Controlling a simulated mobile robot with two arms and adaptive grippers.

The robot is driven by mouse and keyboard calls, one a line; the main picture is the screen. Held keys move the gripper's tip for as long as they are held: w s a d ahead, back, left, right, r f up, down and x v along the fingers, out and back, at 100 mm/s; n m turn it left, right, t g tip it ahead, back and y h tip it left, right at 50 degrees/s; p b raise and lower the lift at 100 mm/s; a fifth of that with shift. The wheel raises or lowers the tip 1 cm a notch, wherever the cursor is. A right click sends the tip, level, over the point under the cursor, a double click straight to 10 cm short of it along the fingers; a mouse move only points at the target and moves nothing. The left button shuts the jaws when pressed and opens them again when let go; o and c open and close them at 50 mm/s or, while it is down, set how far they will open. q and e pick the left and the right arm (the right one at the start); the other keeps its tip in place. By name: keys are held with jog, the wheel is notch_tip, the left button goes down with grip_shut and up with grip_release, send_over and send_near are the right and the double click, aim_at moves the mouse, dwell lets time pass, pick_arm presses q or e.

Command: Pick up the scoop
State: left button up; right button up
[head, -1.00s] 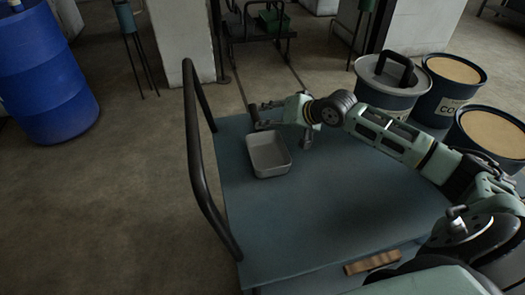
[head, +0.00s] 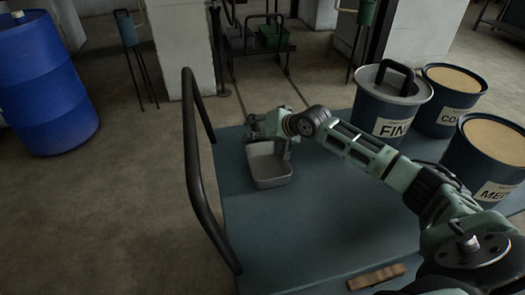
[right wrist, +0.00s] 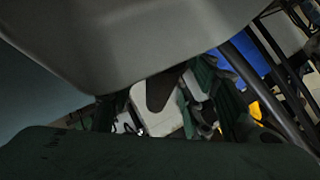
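A grey, open, shallow pan (head: 270,183), which looks like the scoop, sits on the blue-grey cart top (head: 320,230) near its far left corner. Any handle on it is hidden in the head view. My right gripper (head: 257,124) is at the pan's far end, low over the cart's far edge. Its fingers are small and partly hidden, so I cannot tell whether they are open or whether they touch the pan. In the right wrist view a smooth grey surface (right wrist: 130,40), probably the pan, fills the top, with a dark brown shape (right wrist: 162,90) below it. My left gripper is not in view.
A black handrail (head: 195,170) runs along the cart's left side. Labelled drums (head: 393,126) stand at the right, one with a black handle on top. A brown block (head: 375,277) lies at the near edge. The cart's middle is clear.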

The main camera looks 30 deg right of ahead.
grip_shut()
jog(key=shift+r, duration=0.15)
dwell(0.4)
